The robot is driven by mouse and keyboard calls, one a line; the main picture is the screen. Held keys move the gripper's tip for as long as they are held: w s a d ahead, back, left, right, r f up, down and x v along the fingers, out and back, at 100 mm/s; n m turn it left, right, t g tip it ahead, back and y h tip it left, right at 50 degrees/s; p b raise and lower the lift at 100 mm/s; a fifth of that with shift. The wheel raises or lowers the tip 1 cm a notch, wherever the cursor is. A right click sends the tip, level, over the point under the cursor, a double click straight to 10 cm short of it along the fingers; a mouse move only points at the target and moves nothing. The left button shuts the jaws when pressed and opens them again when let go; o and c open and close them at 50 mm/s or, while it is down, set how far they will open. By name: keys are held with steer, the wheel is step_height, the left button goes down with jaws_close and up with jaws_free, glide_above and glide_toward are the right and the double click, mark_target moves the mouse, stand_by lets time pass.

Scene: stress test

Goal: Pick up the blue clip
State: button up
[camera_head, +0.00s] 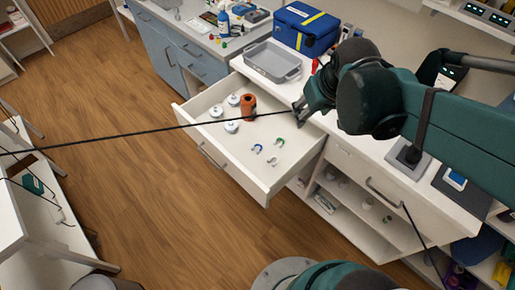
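The blue clip (257,148) is a small C-shaped piece lying on the floor of an open white drawer (262,185). A green clip (279,142) lies just to its right, and a white clip (272,160) lies below and to the right of it. My gripper (302,112) is above the drawer's right side, near the counter edge, up and to the right of the blue clip and apart from it. The gripper is small and dark here, and I cannot tell whether its fingers are open or shut.
The drawer also holds an orange cylinder (248,106) and several white round pieces (231,126). A grey tray (273,61) and a blue case (305,28) stand on the counter behind. A thin dark cable (100,139) crosses the view over the drawer.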

steer(key=w+a+f+n+g, duration=0.2)
steer(key=w+a+f+n, duration=0.1)
steer(key=w+a+f, duration=0.5)
steer(key=n+g, duration=0.3)
steer(key=n, duration=0.1)
glide_above(259, 148)
steer(key=shift+h, duration=0.3)
steer(key=shift+s+f, duration=0.1)
steer(key=shift+f, duration=7.55)
steer(key=shift+f, duration=0.1)
steer(key=shift+f+b, duration=0.55)
steer(key=shift+f, duration=0.65)
steer(key=shift+d, duration=0.1)
steer(key=shift+f+b, duration=0.95)
steer(key=shift+f, duration=1.65)
steer(key=shift+c, duration=0.7)
